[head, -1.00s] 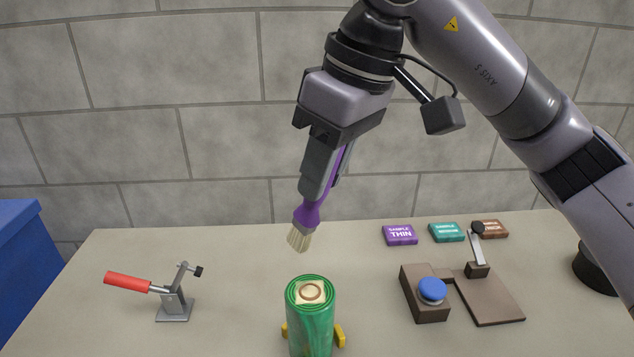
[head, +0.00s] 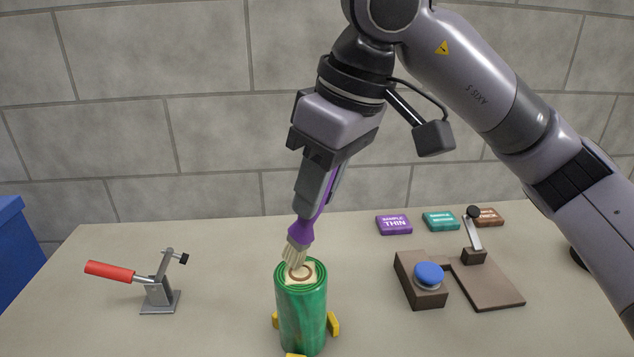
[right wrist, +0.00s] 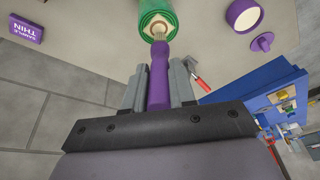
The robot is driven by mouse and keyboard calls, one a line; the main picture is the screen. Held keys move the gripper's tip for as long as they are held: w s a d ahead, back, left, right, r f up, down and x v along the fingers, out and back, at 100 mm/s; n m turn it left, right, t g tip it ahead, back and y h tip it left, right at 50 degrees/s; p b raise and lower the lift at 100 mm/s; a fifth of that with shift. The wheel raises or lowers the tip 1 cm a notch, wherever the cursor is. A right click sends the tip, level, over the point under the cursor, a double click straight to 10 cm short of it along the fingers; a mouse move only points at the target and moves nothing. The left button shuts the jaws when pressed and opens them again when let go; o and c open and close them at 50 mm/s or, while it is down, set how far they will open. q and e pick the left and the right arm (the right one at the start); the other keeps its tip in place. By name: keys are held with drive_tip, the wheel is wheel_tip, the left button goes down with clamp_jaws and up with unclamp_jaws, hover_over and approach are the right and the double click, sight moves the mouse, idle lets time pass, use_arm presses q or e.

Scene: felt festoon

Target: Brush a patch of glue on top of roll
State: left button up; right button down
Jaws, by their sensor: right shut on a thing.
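The green roll (head: 302,318) stands upright on the table at the lower middle of the head view, in a holder with yellow pads (head: 333,324). Its top has a pale square patch with a brown ring (head: 302,272). My right gripper (head: 309,212) is shut on the purple handle of a brush (head: 302,232). The brush tilts down, and its pale bristles (head: 294,253) are at the top of the roll; whether they touch is hard to tell. In the right wrist view the brush handle (right wrist: 159,75) points at the green roll (right wrist: 150,12). My left gripper is not in view.
A toggle clamp with a red handle (head: 110,271) stands at left. A brown fixture with a blue button (head: 429,275) stands at right. Purple (head: 394,225), teal (head: 441,221) and brown (head: 489,217) sample blocks lie behind it. A blue box (head: 10,255) is at far left.

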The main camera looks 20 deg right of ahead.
drive_tip(key=shift+f+b, duration=0.35)
drive_tip(key=shift+f, duration=0.1)
idle(1.2)
